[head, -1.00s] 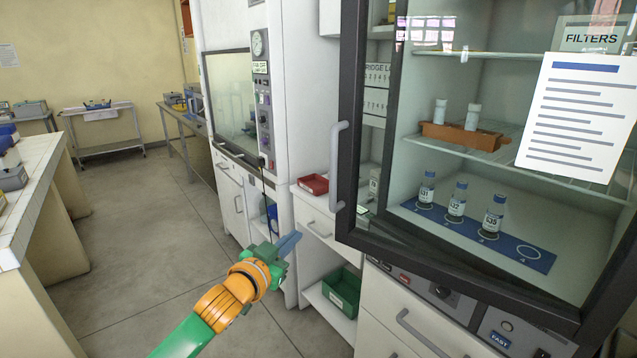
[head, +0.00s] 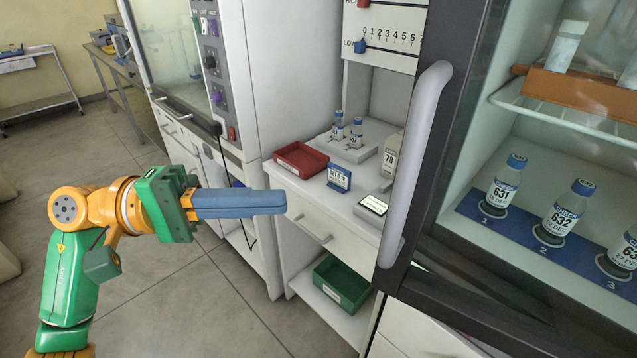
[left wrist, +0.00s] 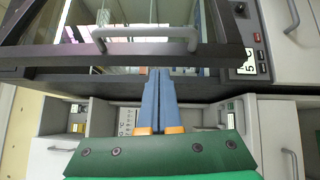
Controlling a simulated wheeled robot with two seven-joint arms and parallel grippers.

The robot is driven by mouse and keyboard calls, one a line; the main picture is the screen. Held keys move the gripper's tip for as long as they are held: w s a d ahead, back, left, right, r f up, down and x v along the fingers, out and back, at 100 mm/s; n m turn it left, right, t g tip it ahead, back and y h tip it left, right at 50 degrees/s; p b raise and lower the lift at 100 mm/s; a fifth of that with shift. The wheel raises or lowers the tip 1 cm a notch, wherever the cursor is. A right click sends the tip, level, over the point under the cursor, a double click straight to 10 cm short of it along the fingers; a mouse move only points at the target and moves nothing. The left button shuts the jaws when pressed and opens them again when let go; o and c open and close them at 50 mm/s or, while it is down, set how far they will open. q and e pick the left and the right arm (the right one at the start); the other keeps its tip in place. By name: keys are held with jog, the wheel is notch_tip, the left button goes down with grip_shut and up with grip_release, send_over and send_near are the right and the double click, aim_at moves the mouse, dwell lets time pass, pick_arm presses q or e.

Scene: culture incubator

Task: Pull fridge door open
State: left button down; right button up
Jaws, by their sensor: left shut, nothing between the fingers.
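The fridge door has a dark frame (head: 450,120) and a clear glass pane, through which labelled vials show. Its light grey vertical handle (head: 415,165) is at the right of centre in the head view. In the left wrist view the handle (left wrist: 146,34) runs across the top, beyond the fingertips. My left gripper (head: 285,201) has blue fingers shut together with nothing between them. It is left of the handle, with a gap between, and points towards it. The fingers also show in the left wrist view (left wrist: 160,72). My right gripper is not in view.
A white cabinet left of the fridge carries a red tray (head: 300,160), small vials and a bottle (head: 392,155). A green bin (head: 341,284) is on its lower shelf. A fume hood (head: 230,90) stands further left. The floor (head: 170,290) is clear.

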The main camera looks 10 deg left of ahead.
pick_arm(q)
jog(key=s+d+m+p, duration=0.1)
jog(key=s+d+p, duration=0.3)
jog(key=d+p, duration=0.4)
jog(key=shift+d+y+p, duration=0.3)
jog(key=shift+d+p, duration=0.1)
jog(key=shift+d, duration=0.5)
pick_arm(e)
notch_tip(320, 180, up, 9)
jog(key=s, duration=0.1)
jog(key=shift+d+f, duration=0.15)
pick_arm(q)
jog(key=shift+f, duration=0.1)
jog(key=shift+s+a, duration=0.15)
jog(key=shift+s, duration=0.25)
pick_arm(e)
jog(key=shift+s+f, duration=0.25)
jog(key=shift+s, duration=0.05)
